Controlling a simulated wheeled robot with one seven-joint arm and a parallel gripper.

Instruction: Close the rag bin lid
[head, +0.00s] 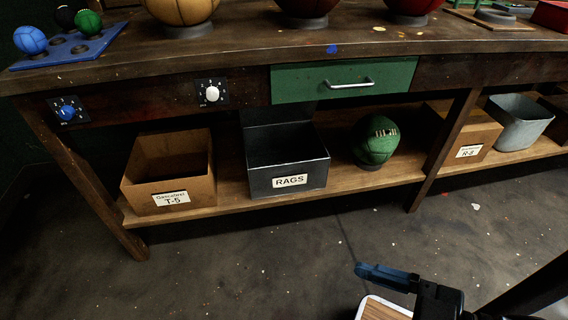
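The rag bin (288,181) is a dark box with a white RAGS label, on the lower shelf of the workbench. Its dark lid (279,113) stands raised at the back edge, so the bin is open; the lid's upper part is hidden by the bench front. My gripper (364,270) is at the lower right, over the floor in front of the bench, well apart from the bin. One bluish finger shows pointing left; I cannot make out the gap between the fingers. Nothing is seen in it.
A cardboard box (172,201) stands left of the bin, and a green ball (376,141) right of it. A green drawer (343,79) with a metal handle is above. A bench leg (443,150) stands further right. The floor (230,270) in front is clear.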

